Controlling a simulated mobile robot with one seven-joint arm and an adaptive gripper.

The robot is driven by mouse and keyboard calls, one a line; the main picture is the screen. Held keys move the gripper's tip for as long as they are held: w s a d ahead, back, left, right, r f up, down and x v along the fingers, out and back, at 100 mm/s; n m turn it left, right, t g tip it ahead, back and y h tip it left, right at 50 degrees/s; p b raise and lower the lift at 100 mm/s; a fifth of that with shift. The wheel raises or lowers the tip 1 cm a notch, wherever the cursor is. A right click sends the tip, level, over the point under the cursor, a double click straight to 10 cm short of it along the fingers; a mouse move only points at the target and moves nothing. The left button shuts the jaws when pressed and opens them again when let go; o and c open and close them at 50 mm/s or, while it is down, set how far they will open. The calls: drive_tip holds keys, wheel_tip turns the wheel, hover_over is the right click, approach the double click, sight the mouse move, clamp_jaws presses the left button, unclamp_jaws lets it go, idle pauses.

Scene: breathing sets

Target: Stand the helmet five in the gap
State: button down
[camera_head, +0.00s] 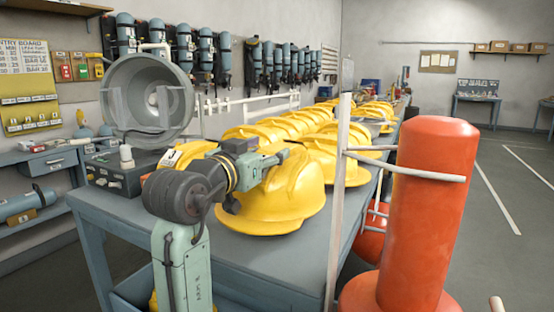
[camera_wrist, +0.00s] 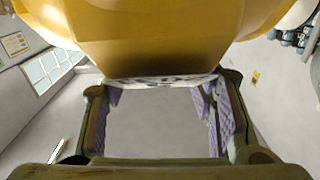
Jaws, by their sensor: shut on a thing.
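A yellow helmet (camera_head: 285,205) is at the near end of the bench, the largest in the row. My gripper (camera_head: 270,165) is at its upper left side in the head view. In the wrist view a yellow helmet (camera_wrist: 160,40) fills the top, with a pale marked strip along its lower edge. My gripper (camera_wrist: 163,92) is shut on that helmet, its two purple-padded fingers reaching to the edge from both sides. I cannot read a number five on any helmet. The gap is not clearly visible. I cannot tell whether the held helmet touches the bench.
More yellow helmets run back along the grey-blue bench (camera_head: 105,215). A grey round bowl-like device (camera_head: 150,92) stands at its left end. A red cylinder (camera_head: 430,200) and a white post (camera_head: 338,200) with rails stand close on the right. Open floor (camera_head: 500,230) lies beyond.

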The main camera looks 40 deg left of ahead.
sight(276, 149)
drive_tip(key=x, duration=0.3)
drive_tip(key=shift+w+p, duration=0.35)
drive_tip(key=shift+w, duration=0.1)
drive_tip(key=shift+w+f+p, duration=0.1)
drive_tip(key=shift+f+p, duration=0.15)
drive_tip(key=shift+f, duration=0.7)
drive_tip(key=shift+w+f+p, duration=0.15)
drive_tip(key=shift+f+p, duration=0.1)
drive_tip(key=shift+f, duration=0.7)
drive_tip(key=c, duration=0.7)
unclamp_jaws()
